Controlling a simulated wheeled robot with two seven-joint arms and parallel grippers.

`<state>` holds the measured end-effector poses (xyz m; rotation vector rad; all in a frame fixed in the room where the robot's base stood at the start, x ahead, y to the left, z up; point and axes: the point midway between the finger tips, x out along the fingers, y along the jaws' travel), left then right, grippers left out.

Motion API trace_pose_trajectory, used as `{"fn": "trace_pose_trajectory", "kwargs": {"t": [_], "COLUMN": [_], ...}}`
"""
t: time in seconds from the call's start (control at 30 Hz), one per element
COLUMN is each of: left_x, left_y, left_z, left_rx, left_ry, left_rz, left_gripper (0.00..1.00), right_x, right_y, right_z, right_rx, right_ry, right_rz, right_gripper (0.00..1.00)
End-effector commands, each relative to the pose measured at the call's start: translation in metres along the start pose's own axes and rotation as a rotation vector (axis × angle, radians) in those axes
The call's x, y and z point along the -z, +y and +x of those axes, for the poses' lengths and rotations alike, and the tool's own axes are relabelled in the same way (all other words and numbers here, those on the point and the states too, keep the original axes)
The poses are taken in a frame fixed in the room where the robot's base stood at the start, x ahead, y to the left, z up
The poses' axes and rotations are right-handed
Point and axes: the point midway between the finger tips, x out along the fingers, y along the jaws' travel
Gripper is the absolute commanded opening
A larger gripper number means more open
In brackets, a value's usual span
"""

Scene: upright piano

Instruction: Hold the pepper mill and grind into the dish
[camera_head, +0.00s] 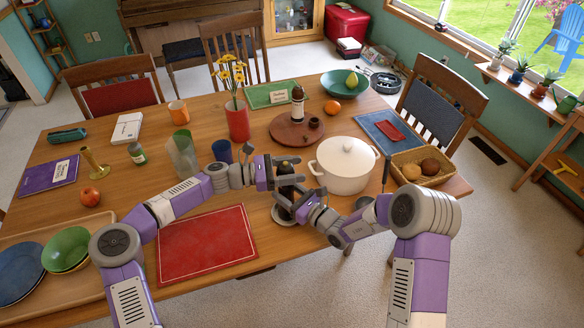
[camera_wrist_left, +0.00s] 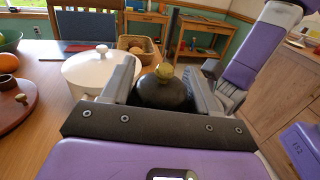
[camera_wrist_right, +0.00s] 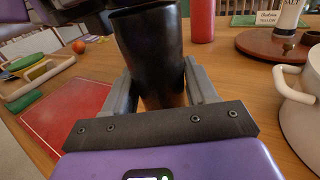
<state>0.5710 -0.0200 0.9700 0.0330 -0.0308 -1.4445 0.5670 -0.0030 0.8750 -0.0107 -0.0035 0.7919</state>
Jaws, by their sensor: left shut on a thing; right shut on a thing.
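The black pepper mill (camera_head: 286,181) is upright between my two grippers near the table's front edge. My left gripper (camera_head: 286,171) is shut on its top. In the left wrist view the rounded black head with a brass knob (camera_wrist_left: 164,72) sits between the fingers. My right gripper (camera_head: 291,196) is shut on the body lower down; the right wrist view shows the dark body (camera_wrist_right: 150,55) between its fingers. A small pale dish (camera_head: 282,217) shows under the mill, mostly hidden by the mill and my right gripper. I cannot tell whether the mill touches it.
A white lidded pot (camera_head: 345,165) stands close on the right, with a bread basket (camera_head: 422,167) beyond. A red placemat (camera_head: 207,245) lies at the left. A blue cup (camera_head: 221,151) and a round wooden tray (camera_head: 297,138) with a bottle stand behind.

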Motion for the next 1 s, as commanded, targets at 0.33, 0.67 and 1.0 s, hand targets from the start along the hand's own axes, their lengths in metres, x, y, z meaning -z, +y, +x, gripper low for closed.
{"fn": "trace_pose_trajectory", "kwargs": {"t": [0.33,0.67,1.0], "left_x": [0.0018,0.0016,0.0015], "left_y": [-0.0027,-0.0050,-0.0064], "left_z": [-0.0004,-0.0014,-0.0025], "left_rx": [0.262,0.423,0.527], "left_ry": [-0.009,-0.017,-0.022], "left_rz": [-0.001,-0.001,-0.001], "left_gripper": [0.29,0.29,0.29], "right_x": [-0.0006,-0.0007,-0.0008], "right_y": [0.0021,0.0028,0.0038], "right_z": [0.0002,0.0004,0.0005], "right_rx": [-0.006,-0.007,-0.010], "right_ry": [-0.003,-0.003,-0.004], "right_rz": [-0.003,-0.003,-0.003], "right_gripper": [0.13,0.13,0.13]}}
